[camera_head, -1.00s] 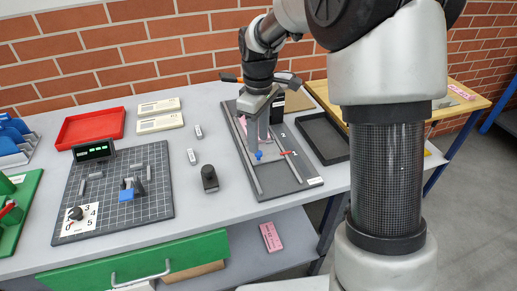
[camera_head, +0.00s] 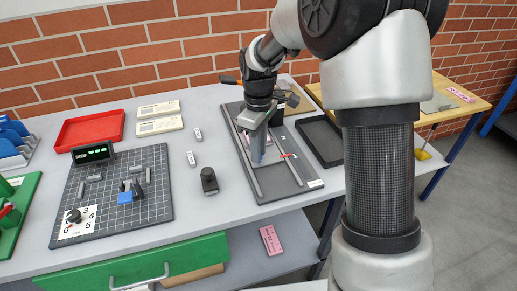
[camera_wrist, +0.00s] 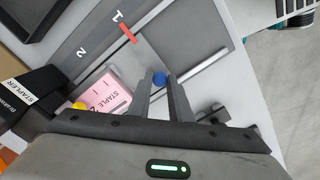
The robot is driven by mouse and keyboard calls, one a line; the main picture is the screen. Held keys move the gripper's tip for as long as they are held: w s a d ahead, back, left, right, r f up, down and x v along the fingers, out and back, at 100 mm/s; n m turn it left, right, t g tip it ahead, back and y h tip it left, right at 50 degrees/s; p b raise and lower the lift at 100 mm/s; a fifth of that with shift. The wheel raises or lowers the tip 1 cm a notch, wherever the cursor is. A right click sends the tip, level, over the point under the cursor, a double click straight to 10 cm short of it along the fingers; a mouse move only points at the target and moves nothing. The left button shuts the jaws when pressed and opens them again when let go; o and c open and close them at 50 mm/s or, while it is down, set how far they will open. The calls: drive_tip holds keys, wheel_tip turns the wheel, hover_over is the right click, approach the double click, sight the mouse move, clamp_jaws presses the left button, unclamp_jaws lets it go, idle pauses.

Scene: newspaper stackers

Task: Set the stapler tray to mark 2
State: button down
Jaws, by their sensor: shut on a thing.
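The stapler tray unit is a dark grey board with light rails (camera_head: 256,182) on the table, right of centre in the head view. A blue knob (camera_wrist: 159,78) sits on its sliding part. My gripper (camera_wrist: 161,84) is shut on the blue knob, with one finger on each side; in the head view my gripper (camera_head: 259,156) tilts over the board. A red pointer (camera_wrist: 128,33) lies beside the printed mark 1 (camera_wrist: 117,17). Mark 2 (camera_wrist: 82,52) is farther toward the stapler (camera_wrist: 20,98). A pink staple pack (camera_wrist: 103,97) lies near the knob.
A black open tray (camera_head: 320,140) stands right of the board. A small dark upright block (camera_head: 209,181) and two small light pieces stand to the left. A gridded board (camera_head: 110,195) with a dial and a red tray (camera_head: 90,130) lie farther left.

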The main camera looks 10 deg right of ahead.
drive_tip(key=w+p, duration=0.1)
drive_tip(key=w, duration=0.2)
drive_tip(key=w+a+p, duration=0.1)
drive_tip(key=w, duration=0.2)
drive_tip(key=w+p, duration=0.2)
drive_tip(key=w, duration=0.1)
drive_tip(key=shift+w+a+r, duration=0.1)
drive_tip(key=shift+w+a, duration=0.05)
drive_tip(key=shift+a, duration=0.25)
drive_tip(key=c, duration=1.6)
unclamp_jaws()
drive_tip(key=shift+w, duration=0.1)
wheel_tip(320, 180, up, 17)
drive_tip(key=shift+r+p, duration=0.15)
drive_tip(key=shift+p, duration=0.9)
